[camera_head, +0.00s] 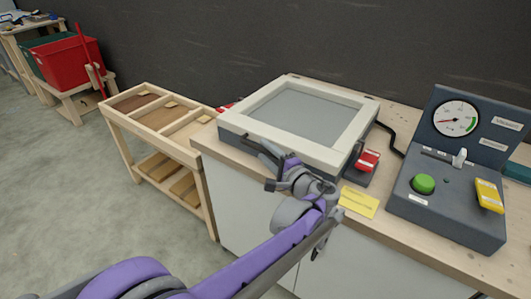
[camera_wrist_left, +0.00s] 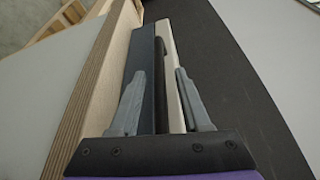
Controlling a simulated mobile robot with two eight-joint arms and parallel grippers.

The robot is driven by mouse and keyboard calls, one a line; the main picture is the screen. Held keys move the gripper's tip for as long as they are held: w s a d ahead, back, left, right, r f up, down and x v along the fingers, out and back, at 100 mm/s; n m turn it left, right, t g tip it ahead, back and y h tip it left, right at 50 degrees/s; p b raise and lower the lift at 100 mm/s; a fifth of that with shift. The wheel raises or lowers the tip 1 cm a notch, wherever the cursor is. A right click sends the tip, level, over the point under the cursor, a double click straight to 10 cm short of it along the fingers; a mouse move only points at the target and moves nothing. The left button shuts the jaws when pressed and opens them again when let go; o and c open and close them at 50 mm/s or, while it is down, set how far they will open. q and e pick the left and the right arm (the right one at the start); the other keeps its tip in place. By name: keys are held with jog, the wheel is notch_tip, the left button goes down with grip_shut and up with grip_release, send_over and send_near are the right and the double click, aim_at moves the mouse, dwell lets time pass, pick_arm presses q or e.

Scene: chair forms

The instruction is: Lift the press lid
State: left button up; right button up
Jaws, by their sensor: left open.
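The press (camera_head: 232,121) stands on the wooden counter, with a cream-framed lid (camera_head: 343,128) around a grey panel. The lid lies flat, down on the dark base. My left gripper (camera_head: 257,163) is at the front side of the press. In the left wrist view, the open fingers (camera_wrist_left: 161,75) stand on either side of a dark bar (camera_wrist_left: 157,95) along the lid's cream edge (camera_wrist_left: 170,45). A gap shows between the fingers and the bar. Part of the front edge is hidden behind my gripper in the head view. My right gripper is not in view.
A red-topped device (camera_head: 368,160) sits close to the press's right side. A yellow label (camera_head: 359,201) lies on the counter. A control box (camera_head: 447,205) with gauge and green button stands at right. A wooden rack (camera_head: 155,120) stands at left.

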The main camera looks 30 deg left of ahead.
pick_arm(q)
jog(key=shift+w+a, duration=0.2)
jog(key=shift+a, duration=0.15)
grip_shut()
dwell(1.2)
